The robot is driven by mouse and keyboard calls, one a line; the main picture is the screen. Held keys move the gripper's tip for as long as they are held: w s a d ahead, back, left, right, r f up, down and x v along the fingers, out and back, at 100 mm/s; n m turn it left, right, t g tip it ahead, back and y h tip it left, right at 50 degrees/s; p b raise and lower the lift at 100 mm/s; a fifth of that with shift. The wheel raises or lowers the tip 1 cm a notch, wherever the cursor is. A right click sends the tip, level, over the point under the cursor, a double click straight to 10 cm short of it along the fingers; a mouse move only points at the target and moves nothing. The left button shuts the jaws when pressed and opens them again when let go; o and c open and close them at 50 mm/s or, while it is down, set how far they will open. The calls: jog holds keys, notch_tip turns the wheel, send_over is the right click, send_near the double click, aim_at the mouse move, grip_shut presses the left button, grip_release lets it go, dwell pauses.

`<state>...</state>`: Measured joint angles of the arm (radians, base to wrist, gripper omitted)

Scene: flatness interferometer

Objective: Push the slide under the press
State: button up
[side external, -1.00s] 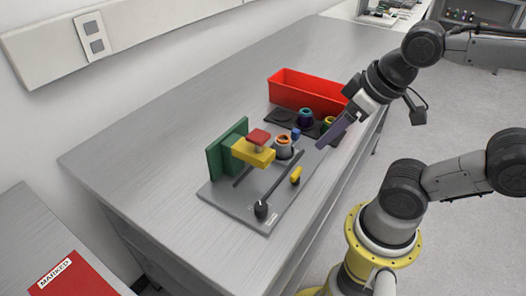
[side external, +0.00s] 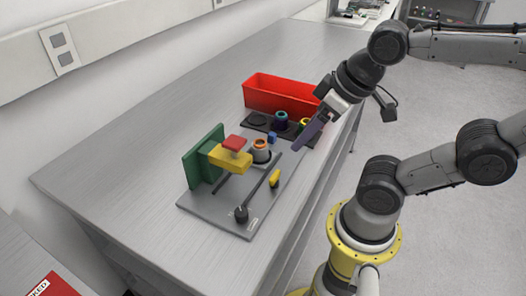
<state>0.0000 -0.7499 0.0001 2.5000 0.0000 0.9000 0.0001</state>
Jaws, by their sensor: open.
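The press is a green upright plate (side external: 203,158) with a yellow arm (side external: 230,160) and a red block (side external: 234,143) on top. It stands on a grey base plate (side external: 218,208). Just right of the yellow arm sits a grey holder with an orange ring (side external: 260,144), apparently on the slide; the slide itself is hard to make out. A small blue block (side external: 272,138) is beside it. My gripper (side external: 298,147) points down-left with long purple fingers, open, to the right of the blue block. It seems apart from it, and the gap between its fingers is hidden at this angle.
A dark rod with a black knob (side external: 241,214) crosses the base plate, and a yellow piece (side external: 274,179) stands near its right edge. A dark tray (side external: 257,122) with ring parts and a red bin (side external: 270,92) lie behind. The bench's left side is clear.

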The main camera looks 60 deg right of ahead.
jog(key=shift+c, duration=1)
notch_tip(320, 180, up, 4)
jog(key=w+f+m+g, duration=0.1)
jog(key=w+m, duration=0.1)
jog(key=m, duration=0.5)
jog(key=m+g, duration=0.5)
jog(key=m, duration=0.6)
send_over(272, 134)
notch_tip(272, 134, down, 2)
jog(key=f, duration=0.1)
notch_tip(272, 134, down, 12)
jog(key=shift+d+f, duration=0.1)
jog(key=shift+f, duration=0.1)
